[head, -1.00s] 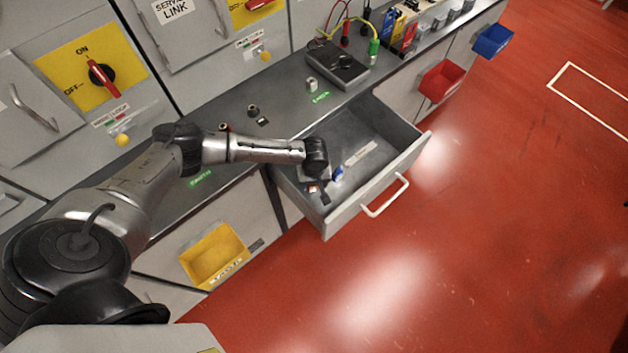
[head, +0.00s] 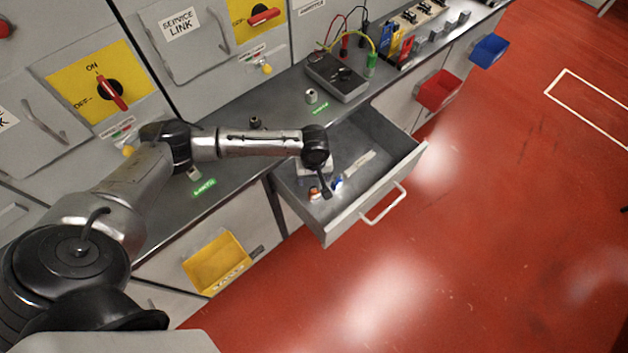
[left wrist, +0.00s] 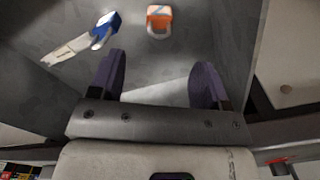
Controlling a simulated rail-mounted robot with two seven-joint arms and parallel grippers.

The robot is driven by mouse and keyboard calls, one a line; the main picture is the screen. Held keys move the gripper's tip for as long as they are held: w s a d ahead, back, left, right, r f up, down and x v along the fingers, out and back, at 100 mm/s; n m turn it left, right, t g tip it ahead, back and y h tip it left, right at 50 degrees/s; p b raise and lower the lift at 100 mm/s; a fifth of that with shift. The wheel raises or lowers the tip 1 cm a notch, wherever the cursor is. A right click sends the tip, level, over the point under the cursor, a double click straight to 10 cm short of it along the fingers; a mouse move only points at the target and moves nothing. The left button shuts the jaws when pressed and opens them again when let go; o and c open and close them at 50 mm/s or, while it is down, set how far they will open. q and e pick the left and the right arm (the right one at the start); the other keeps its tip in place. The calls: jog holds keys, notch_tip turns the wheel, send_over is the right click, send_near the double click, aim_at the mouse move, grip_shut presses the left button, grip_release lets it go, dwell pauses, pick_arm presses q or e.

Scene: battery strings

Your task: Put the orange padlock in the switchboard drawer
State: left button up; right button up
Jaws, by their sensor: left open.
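The orange padlock (head: 314,192) lies on the floor of the open switchboard drawer (head: 368,208), near its left front corner. It also shows at the top of the left wrist view (left wrist: 158,20), its pale shackle toward my gripper. My left gripper (head: 325,188) is over the drawer, close to the padlock in the head view. In the left wrist view its two purple fingers (left wrist: 157,80) are wide apart with nothing between them, and the padlock is clear beyond the tips. My right gripper is not in view.
A blue padlock (left wrist: 103,30) with a white tag (left wrist: 68,48) lies in the drawer beside the orange one. A dark tester box (head: 337,76) stands on the counter behind. Yellow (head: 217,263), red (head: 439,91) and blue (head: 490,49) bins hang on the cabinet fronts.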

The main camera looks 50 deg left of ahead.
pick_arm(q)
jog(key=shift+r, duration=1.4)
dwell(0.4)
